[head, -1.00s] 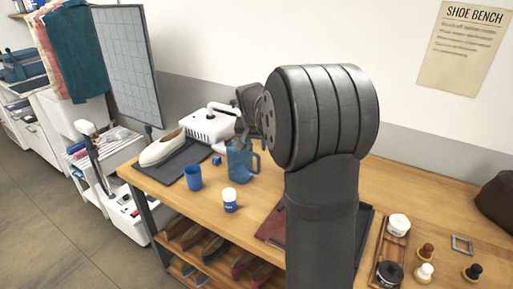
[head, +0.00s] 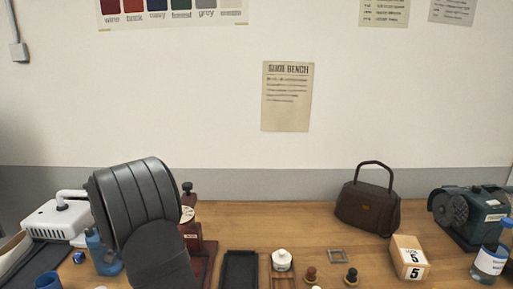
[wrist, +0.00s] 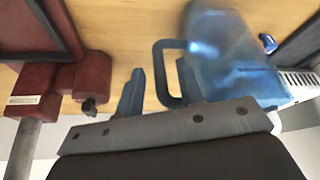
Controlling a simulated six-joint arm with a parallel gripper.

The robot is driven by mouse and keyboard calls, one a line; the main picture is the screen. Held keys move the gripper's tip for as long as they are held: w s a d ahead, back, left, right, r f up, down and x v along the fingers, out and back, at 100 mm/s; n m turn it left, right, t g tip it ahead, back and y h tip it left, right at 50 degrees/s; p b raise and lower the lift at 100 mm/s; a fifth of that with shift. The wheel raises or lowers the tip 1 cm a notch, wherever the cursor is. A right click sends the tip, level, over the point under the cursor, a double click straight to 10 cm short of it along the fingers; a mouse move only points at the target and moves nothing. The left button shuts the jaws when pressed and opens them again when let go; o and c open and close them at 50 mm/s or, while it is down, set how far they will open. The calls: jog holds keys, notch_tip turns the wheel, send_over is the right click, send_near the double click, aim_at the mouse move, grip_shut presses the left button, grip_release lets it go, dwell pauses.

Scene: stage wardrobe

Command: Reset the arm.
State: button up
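In the head view my dark arm link stands at the left and hides my gripper. The jug (head: 104,255) also shows in the head view, partly behind my arm.
A red device (head: 194,240) stands right of my arm. A white machine (head: 58,220) and a blue cup (head: 48,281) are at the left. A brown handbag (head: 368,206), a numbered box (head: 409,258), a green machine (head: 470,213) and a bottle (head: 489,263) stand right.

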jog(key=shift+r, duration=0.75)
